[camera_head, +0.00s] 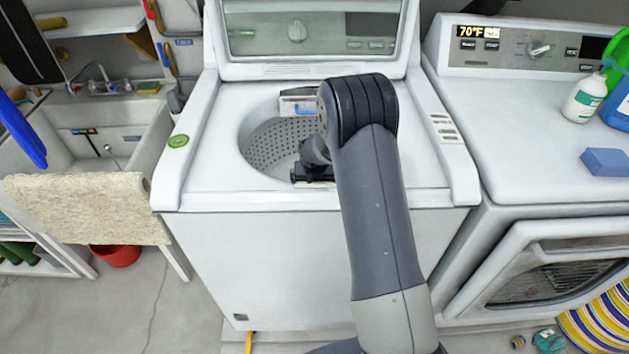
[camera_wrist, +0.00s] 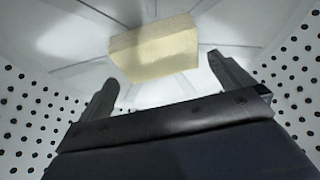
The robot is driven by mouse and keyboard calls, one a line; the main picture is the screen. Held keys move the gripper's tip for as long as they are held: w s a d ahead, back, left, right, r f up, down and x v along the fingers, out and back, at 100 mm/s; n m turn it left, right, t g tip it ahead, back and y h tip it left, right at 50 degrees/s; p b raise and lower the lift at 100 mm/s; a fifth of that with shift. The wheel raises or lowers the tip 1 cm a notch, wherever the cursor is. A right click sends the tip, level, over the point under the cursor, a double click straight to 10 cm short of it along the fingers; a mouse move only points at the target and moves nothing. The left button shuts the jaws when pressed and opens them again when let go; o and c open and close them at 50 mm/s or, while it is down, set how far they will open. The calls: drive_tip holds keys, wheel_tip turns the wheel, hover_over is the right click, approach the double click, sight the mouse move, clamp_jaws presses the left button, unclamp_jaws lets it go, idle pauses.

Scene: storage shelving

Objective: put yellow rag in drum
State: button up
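The open washing machine drum (camera_head: 268,147) is perforated metal, in the middle of the head view. My gripper (camera_head: 313,172) reaches down into its opening, and its fingertips are hidden there. In the wrist view the drum's dotted walls (camera_wrist: 25,115) surround my gripper (camera_wrist: 163,68). Its two fingers are spread apart with nothing between them. The yellow rag (camera_wrist: 155,48), a pale yellow block shape, is inside the drum beyond the fingertips. It looks apart from both fingers. I cannot tell whether it rests on the drum's bottom. The head view does not show it.
The washer's raised lid (camera_head: 310,35) stands behind the opening. On the right, a dryer (camera_head: 510,115) holds a white bottle (camera_head: 583,98) and a blue sponge (camera_head: 605,161). A sink (camera_head: 110,130) stands left.

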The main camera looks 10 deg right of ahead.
drive_tip(key=shift+r, duration=0.1)
drive_tip(key=shift+r+p, duration=0.5)
drive_tip(key=shift+p, duration=0.25)
drive_tip(key=v, duration=1.2)
drive_tip(key=shift+w, duration=0.1)
drive_tip(key=x, duration=0.8)
drive_tip(key=b+x, duration=0.1)
drive_tip(key=x, duration=0.3)
drive_tip(key=shift+f, duration=0.5)
drive_tip(key=shift+f+b, duration=0.25)
drive_tip(key=shift+b, duration=0.1)
drive_tip(key=shift+r+p, duration=0.3)
